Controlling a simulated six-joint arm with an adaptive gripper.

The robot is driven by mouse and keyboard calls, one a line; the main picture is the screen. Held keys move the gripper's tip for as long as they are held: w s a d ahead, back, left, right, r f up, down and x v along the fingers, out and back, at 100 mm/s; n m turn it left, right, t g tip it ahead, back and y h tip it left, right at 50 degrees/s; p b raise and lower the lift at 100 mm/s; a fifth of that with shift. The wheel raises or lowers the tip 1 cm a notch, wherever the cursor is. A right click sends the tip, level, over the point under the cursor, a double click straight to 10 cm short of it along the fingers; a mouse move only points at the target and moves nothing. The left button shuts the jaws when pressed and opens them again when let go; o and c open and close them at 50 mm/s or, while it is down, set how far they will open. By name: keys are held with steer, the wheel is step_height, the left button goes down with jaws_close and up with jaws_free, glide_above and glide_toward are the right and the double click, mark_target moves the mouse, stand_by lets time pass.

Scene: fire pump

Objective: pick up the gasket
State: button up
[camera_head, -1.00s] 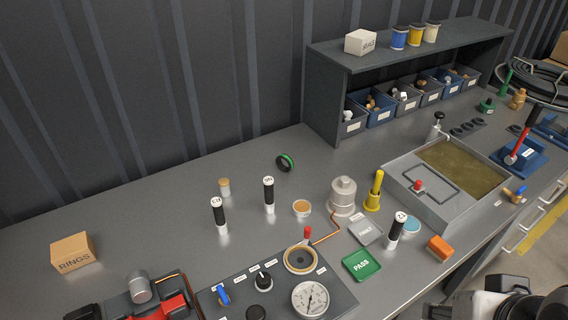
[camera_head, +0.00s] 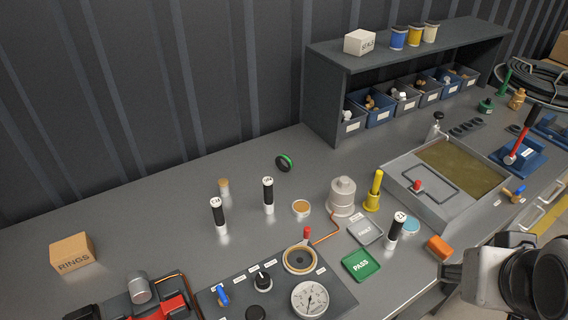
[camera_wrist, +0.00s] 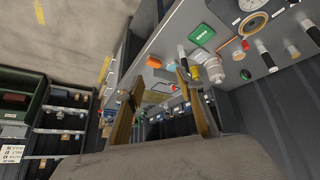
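No part is labelled as a gasket, so I cannot tell for certain which thing it is. A black and green ring (camera_head: 285,162) stands on edge on the bench near the back wall. Several small dark rings (camera_head: 468,128) lie on a strip behind the tray. My gripper (camera_wrist: 159,79) shows in the wrist view with its two brownish fingers spread apart and nothing between them. In the head view my arm is at the lower right, off the front edge of the bench, far from both kinds of ring; its fingertips are not clear there.
A shallow grey tray (camera_head: 408,193), a yellow-handled tool (camera_head: 374,190), an orange block (camera_head: 440,247) and upright black-and-white cylinders (camera_head: 268,195) stand on the bench. A gauge panel (camera_head: 341,294) is at the front. A shelf with bins (camera_head: 325,95) is behind.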

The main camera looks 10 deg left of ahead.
steer(key=w+r+n+t, duration=0.1)
steer(key=w+r+t, duration=0.35)
steer(key=w, duration=0.85)
steer(key=w+r+n+t, duration=0.1)
steer(key=w+r, duration=0.6)
steer(key=w, duration=0.5)
steer(key=w+a+r+n+t+y, duration=0.15)
steer(key=w+a, duration=0.25)
steer(key=w, duration=0.5)
steer(key=w+a+f+n+t+y, duration=0.1)
steer(key=w+a+n+y, duration=0.15)
steer(key=w+a, duration=0.4)
steer(key=w+a+f+n+g+y, duration=0.4)
steer(key=w+a+f+n+y, duration=0.25)
steer(key=w+a+f, duration=0.4)
steer(key=s+a+f+n+g+y, duration=0.1)
steer(key=s+a+f+g, duration=0.1)
steer(key=f, duration=0.4)
steer(key=s+a+f+n+g+y, duration=0.1)
steer(key=s+a+f+g, duration=0.2)
steer(key=f, duration=0.4)
steer(key=s+a+f+n+g+y, duration=0.1)
steer(key=s+a+f+g, duration=0.1)
steer(key=f, duration=0.4)
steer(key=shift+s+a+f+g, duration=0.1)
steer(key=shift+s+a+g, duration=0.1)
steer(key=shift+a+g, duration=0.25)
steer(key=shift+s+a+f+g, duration=0.1)
steer(key=shift+s+a+g, duration=0.15)
steer(key=shift+a, duration=0.35)
